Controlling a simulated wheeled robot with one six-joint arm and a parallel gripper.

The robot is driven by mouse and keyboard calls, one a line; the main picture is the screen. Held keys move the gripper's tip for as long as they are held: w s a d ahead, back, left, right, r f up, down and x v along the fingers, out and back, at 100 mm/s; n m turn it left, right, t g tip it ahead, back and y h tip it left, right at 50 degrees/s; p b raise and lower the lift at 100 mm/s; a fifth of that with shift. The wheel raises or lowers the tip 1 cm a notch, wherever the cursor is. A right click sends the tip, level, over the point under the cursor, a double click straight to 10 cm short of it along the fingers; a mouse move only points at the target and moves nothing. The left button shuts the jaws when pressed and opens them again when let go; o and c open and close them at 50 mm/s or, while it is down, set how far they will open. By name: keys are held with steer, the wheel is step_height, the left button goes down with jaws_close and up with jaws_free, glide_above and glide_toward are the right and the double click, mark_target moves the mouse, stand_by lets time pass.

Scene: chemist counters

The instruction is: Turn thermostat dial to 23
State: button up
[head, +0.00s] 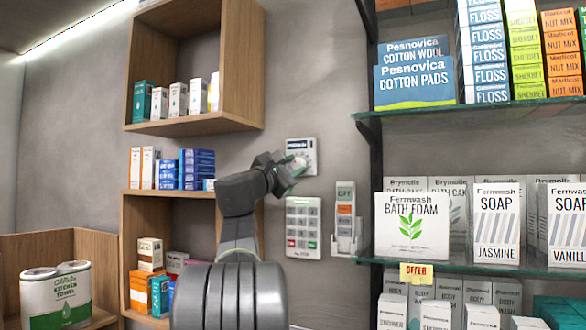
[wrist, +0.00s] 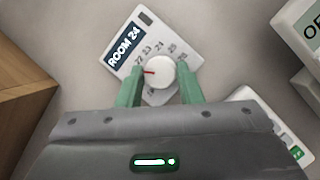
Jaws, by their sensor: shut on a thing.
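The white thermostat (head: 308,151) is on the grey wall, with my gripper (head: 290,172) in front of its lower left part. In the wrist view the thermostat (wrist: 136,27) is tilted and its dark label reads ROOM 24. Its round white dial (wrist: 160,75) sits between the two green fingers of my gripper (wrist: 161,79), which is shut on it. The dial's red mark points left, towards the left finger, just below the number that looks like 22. Small numbers in the low to mid twenties arc above the dial. The left finger hides part of the scale.
Wooden shelves (head: 190,125) with boxes stand left. Glass shelves (head: 470,264) with goods stand right.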

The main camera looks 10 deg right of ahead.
steer(key=m+g, duration=0.1)
steer(key=m, duration=0.1)
steer(key=m+g+p, duration=0.1)
steer(key=m, duration=0.1)
steer(key=m+g+p, duration=0.1)
steer(key=m, duration=0.1)
steer(key=shift+w+a+r+m, duration=0.15)
steer(key=shift+r+m, duration=0.1)
steer(key=shift+m, duration=0.15)
steer(key=shift+m+g+p, duration=0.7)
steer(key=shift+m+p, duration=0.2)
steer(key=shift+m, duration=1.2)
steer(key=shift+y, duration=0.3)
steer(key=o, duration=1)
steer(key=shift+c, duration=0.2)
steer(key=b+v, duration=0.2)
steer(key=v, duration=1.2)
steer(key=shift+b, duration=0.4)
